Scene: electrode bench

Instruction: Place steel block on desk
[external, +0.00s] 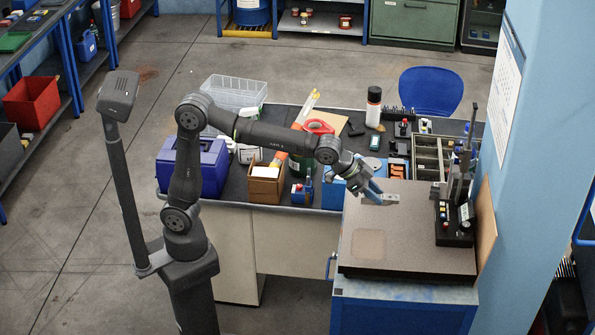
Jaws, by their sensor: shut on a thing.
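My gripper (381,193) is at the end of the arm, over the back part of the speckled worktop on the blue cabinet. Its blue fingers are shut on a small steel block (391,198), which sticks out to the right of the fingertips. I cannot tell whether the block touches the worktop or hangs just above it. The desk (384,267) with the speckled top has a bare front area, with a faint lighter square on its left part. The dark bench (223,197) stands behind and to the left.
A dark device with coloured buttons and a vertical post (455,222) stands at the worktop's right edge. A blue chair (431,90) is behind.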

